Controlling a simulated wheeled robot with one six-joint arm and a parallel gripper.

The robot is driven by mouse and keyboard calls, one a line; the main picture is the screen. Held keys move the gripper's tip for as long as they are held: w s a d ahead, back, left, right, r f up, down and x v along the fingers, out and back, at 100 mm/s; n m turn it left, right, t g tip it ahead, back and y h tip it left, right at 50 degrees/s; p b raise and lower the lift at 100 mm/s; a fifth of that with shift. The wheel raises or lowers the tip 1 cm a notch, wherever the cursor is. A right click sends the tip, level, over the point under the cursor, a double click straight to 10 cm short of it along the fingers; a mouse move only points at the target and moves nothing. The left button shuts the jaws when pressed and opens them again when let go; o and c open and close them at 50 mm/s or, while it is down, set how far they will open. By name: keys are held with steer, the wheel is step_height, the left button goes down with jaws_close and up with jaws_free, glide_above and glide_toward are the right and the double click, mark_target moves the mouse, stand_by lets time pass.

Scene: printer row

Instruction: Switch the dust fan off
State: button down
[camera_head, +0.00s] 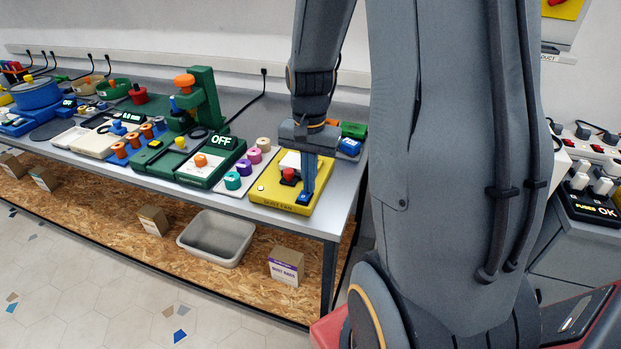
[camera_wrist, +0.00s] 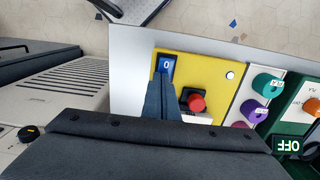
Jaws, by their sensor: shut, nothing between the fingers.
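The yellow dust fan panel (camera_head: 268,199) sits at the right end of the bench, with "DUST FAN" lettered on its front edge. In the wrist view the panel (camera_wrist: 205,66) carries a blue rocker switch (camera_wrist: 166,63) marked "0", a red knob (camera_wrist: 196,103) on a dark base, and a small white lamp (camera_wrist: 230,75). My gripper (camera_head: 304,193) is shut and empty, pointing down at the rocker. In the wrist view its fingertips (camera_wrist: 157,83) cover part of the rocker; whether they touch it I cannot tell.
Teal and purple spools (camera_head: 233,181) stand just left of the panel, beside a green-and-white device (camera_head: 206,165) reading "OFF". A green press (camera_head: 205,100) stands further left. The red knob is close beside my fingers. The bench's front edge (camera_head: 310,229) is near.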

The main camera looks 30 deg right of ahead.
steer(key=shift+s+a+r+p, duration=0.2)
steer(key=shift+s+a+p, duration=0.1)
steer(key=shift+a, duration=0.1)
steer(key=shift+r+p, duration=0.5)
step_height(320, 180, up, 13)
steer(key=w+d, duration=0.1)
steer(key=d, duration=0.1)
steer(key=shift+w+p, duration=0.3)
steer(key=shift+p, duration=0.05)
steer(key=shift+f, duration=0.1)
steer(key=s+a+f+n, duration=0.4)
steer(key=a+f+n, duration=0.1)
steer(key=a, duration=0.3)
steer(key=shift+s+f+n+t, duration=0.15)
steer(key=shift+n+t, duration=0.15)
steer(key=shift+t, duration=0.1)
steer(key=c, duration=2.2)
jaws_free()
steer(key=s+a+f+n, duration=0.1)
steer(key=s+a+n, duration=0.1)
steer(key=s+a+f+n, duration=0.2)
steer(key=shift+s+a+f+t, duration=0.1)
steer(key=shift+a+f+t, duration=0.05)
steer(key=shift+a+t, duration=0.2)
steer(key=o, duration=0.4)
steer(key=shift+s+a+f+n, duration=0.1)
steer(key=shift+n, duration=0.2)
steer(key=shift+o, duration=0.2)
